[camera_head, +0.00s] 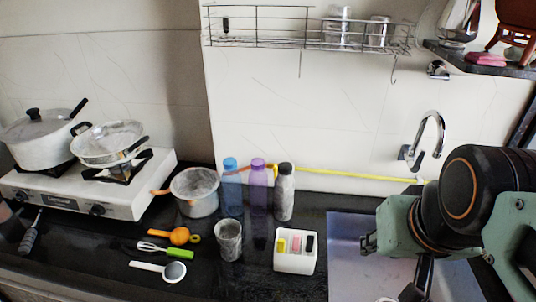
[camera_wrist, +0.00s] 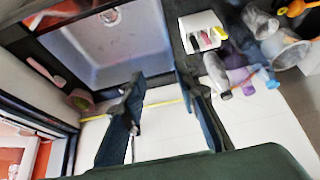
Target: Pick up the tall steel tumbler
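A tall, slightly flared, grey metallic tumbler (camera_head: 228,241) stands upright on the dark counter, in front of the bottles and below the grey pot. It also shows in the wrist view as a grey cup (camera_wrist: 259,22) near the upper right. My gripper (camera_wrist: 157,84) is open in the wrist view, with a clear gap between its two dark fingers and nothing held. In the head view my gripper (camera_head: 388,262) is over the sink, well to the right of the tumbler and apart from it.
A grey pot (camera_head: 195,192), a blue bottle (camera_head: 231,188), a purple bottle (camera_head: 258,188) and a dark-capped bottle (camera_head: 284,192) stand behind the tumbler. A white holder (camera_head: 295,262) is to its right. Utensils, including a green-handled whisk (camera_head: 180,254), lie left. A wire rack (camera_head: 300,40) holds metallic cups above.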

